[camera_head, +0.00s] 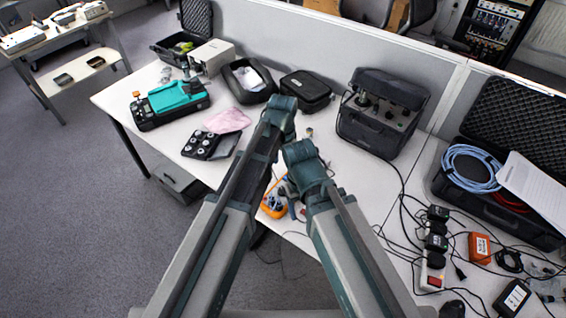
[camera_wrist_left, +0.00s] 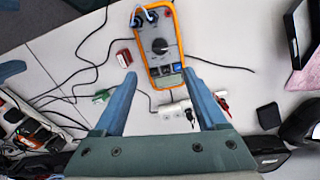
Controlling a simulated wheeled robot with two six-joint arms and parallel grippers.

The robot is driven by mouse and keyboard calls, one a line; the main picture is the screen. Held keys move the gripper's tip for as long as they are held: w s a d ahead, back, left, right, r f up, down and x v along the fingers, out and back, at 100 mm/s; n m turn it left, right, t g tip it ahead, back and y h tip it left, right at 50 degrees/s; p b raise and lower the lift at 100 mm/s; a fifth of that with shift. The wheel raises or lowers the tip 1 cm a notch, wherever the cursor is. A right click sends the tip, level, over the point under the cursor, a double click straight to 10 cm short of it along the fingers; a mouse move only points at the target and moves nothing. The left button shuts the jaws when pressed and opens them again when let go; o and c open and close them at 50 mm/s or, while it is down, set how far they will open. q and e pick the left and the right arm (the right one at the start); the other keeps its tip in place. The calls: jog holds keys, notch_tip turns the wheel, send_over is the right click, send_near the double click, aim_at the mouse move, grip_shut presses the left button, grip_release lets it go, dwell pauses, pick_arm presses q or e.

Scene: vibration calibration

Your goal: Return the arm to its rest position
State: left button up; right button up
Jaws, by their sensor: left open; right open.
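My left arm (camera_head: 225,215) and right arm (camera_head: 345,235) reach forward over the white table in the head view, where their links hide most of both grippers. In the left wrist view my left gripper (camera_wrist_left: 158,77) is open and empty, pointing down over the table. An orange-edged multimeter (camera_wrist_left: 159,45) lies beyond and between its fingertips, and part of it shows in the head view (camera_head: 268,212). Two blue-grey fingertips at the left edge of the wrist view look like my right gripper (camera_wrist_left: 9,38), spread apart with nothing seen between them.
A dark instrument bag (camera_head: 378,128) stands at the back by a grey partition (camera_head: 330,45). An open black case (camera_head: 510,215) with a blue cable coil (camera_head: 470,167) is at right. Power adapters and loose cables lie nearby. A teal-and-black device (camera_head: 172,102) is at left.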

pick_arm(q)
jog(key=shift+r, duration=0.25)
dwell(0.3)
jog(key=s+a+n, duration=0.5)
jog(key=s+a, duration=0.1)
jog(key=a, duration=0.3)
jog(key=s+a+n, duration=0.4)
jog(key=s+a, duration=0.1)
jog(key=a, duration=0.3)
jog(key=s+d+m, duration=0.1)
jog(key=s+d, duration=0.1)
jog(key=d, duration=0.3)
jog(key=s+d+m+y, duration=0.1)
jog(key=s+d+m, duration=0.1)
jog(key=d, duration=0.4)
jog(key=shift+s, duration=0.85)
jog(key=shift+r, duration=0.1)
